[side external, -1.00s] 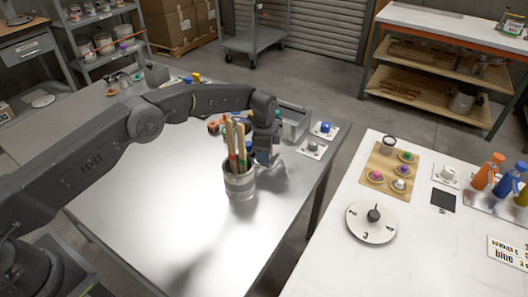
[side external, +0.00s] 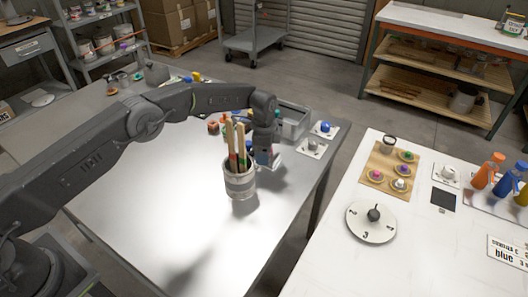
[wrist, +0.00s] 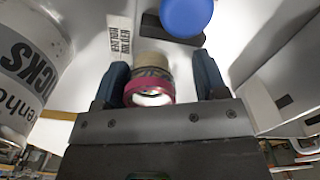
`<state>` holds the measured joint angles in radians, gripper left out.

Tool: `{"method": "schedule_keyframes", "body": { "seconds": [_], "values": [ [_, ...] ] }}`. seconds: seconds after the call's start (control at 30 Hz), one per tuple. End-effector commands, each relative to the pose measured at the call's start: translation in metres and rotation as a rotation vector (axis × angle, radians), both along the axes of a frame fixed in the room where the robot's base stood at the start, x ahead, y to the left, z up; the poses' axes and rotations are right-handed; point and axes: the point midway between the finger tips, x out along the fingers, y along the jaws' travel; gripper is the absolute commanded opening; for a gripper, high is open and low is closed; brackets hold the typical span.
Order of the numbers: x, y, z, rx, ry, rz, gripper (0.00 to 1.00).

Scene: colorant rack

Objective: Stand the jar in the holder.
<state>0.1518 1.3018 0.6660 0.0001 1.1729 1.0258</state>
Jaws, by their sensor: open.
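In the wrist view, a small round jar-like thing (wrist: 150,84) with a beige and grey body and a magenta ring is between my fingers. Its near end looks pale inside the ring. My gripper (wrist: 165,80) is open, with one dark blue finger on each side of it. In the side view, my gripper (side external: 266,158) is low over the metal table, just right of and behind the stick can. The jar is mostly hidden there. I cannot tell for sure which thing is the holder; a wooden board (side external: 379,160) with several round seats and coloured pots is on the white table.
The can of wooden sticks (side external: 240,186) stands close to my gripper; its side fills the left of the wrist view (wrist: 25,75). A blue knob (side external: 325,127), a grey knob (side external: 312,145) and a grey tray (side external: 294,123) are nearby. A gap separates the two tables.

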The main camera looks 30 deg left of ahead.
Motion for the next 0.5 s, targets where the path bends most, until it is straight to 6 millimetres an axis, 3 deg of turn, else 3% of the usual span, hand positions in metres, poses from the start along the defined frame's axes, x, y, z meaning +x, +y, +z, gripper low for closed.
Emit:
{"method": "schedule_keyframes", "body": {
  "seconds": [0.5],
  "values": [
    [0.001,0.000,0.097,-0.001,-0.001,0.000,0.66]
  ]
}}
